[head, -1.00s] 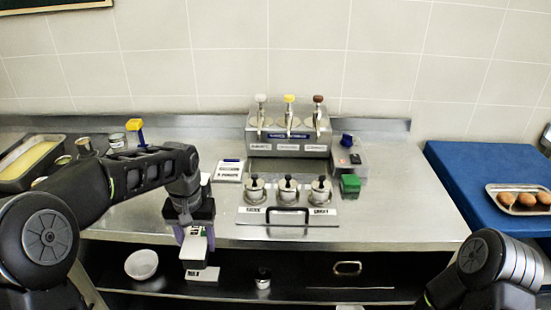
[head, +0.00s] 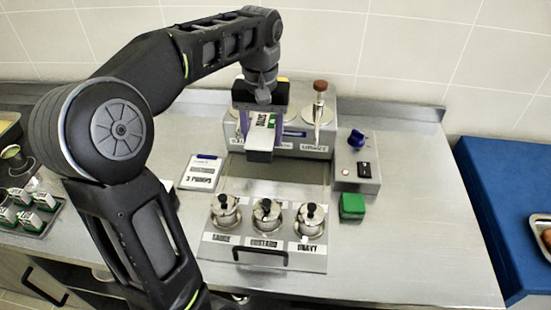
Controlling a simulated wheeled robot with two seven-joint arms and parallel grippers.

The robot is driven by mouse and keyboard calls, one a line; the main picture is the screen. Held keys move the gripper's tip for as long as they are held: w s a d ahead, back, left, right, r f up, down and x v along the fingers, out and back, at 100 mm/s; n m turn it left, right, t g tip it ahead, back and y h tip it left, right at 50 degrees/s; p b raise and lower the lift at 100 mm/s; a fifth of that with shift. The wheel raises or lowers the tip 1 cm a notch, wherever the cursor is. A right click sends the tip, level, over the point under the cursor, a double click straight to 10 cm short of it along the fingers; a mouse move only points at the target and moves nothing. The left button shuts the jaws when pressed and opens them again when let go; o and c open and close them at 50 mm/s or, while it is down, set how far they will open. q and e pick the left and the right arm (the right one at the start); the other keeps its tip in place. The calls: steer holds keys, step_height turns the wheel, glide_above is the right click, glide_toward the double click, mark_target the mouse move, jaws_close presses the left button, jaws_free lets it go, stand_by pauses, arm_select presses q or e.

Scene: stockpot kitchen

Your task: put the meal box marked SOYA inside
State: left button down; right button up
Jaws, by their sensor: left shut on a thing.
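My left gripper (head: 262,122) is shut on a small meal box (head: 261,138), white and green on top with a dark grey front. Its label is sideways and seems to read SOYA. The gripper holds it in front of the steel pump dispenser (head: 312,150), above the back of the steel counter, hiding part of the dispenser. Below the box is a flat grey panel (head: 270,178) behind the three-pot unit. I cannot tell whether the panel is open. My right gripper is not in view.
Three lidded pots (head: 266,215) stand in a handled unit (head: 212,240). A control box (head: 357,165) with a blue knob and a green block (head: 352,206) are right of them. A 3 PUMPS card (head: 200,172) lies left. Several similar boxes (head: 32,210) stand at far left. The right counter (head: 420,230) is clear.

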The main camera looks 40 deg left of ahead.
arm_select(q)
steer(key=shift+s+r, duration=0.1)
steer(key=shift+s, duration=0.3)
steer(key=shift+w+f, duration=0.15)
steer(key=shift+f, duration=0.25)
step_height(320, 180, down, 13)
steer(key=shift+f+p, duration=0.1)
steer(key=shift+p, duration=0.25)
